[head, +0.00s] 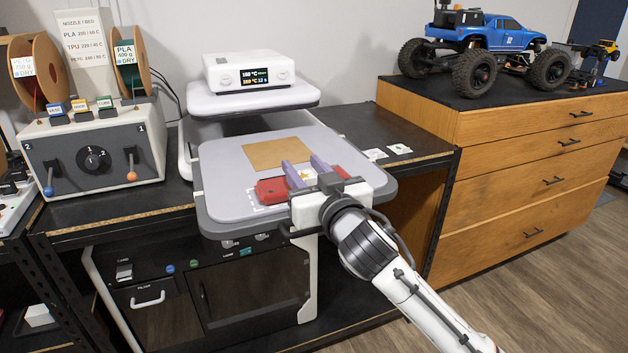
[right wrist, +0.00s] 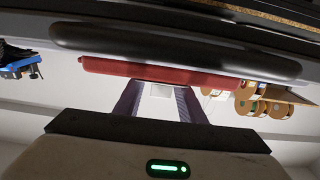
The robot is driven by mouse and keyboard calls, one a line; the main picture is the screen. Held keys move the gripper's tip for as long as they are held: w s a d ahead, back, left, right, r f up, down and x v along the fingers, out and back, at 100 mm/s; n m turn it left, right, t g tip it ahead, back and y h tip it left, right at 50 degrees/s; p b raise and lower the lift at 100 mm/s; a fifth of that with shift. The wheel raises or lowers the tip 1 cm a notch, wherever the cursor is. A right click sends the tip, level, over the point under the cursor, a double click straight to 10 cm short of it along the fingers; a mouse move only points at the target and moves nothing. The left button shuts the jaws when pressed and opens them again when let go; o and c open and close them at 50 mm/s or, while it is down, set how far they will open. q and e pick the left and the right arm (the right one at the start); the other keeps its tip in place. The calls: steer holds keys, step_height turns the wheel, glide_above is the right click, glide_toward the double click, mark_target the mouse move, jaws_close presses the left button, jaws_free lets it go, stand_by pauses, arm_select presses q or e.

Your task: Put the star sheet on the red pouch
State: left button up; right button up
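The red pouch (head: 270,191) lies on the grey lower plate of the press, near its front edge. My right gripper (head: 306,167) is over the pouch's right part, its two purple fingers spread apart. A small white piece with a yellow mark, likely the star sheet (head: 305,175), shows between the fingers at the pouch. In the right wrist view the pouch (right wrist: 160,72) is a long red band just beyond the fingertips, and the white sheet (right wrist: 161,91) shows in the gap between them. I see no clear contact between fingers and sheet. My left gripper is not in view.
A brown sheet (head: 277,154) lies behind the pouch on the lower plate (head: 225,160). The press's upper part (head: 250,98) hangs above the plate's back. A spool box (head: 95,150) stands left. White cards (head: 375,154) lie right. A blue crawler (head: 480,45) stands on the wooden drawers.

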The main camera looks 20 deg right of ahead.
steer(key=s+b, duration=0.1)
steer(key=s, duration=1)
steer(key=shift+s+d, duration=0.2)
steer(key=shift+s, duration=0.1)
stand_by(0.3)
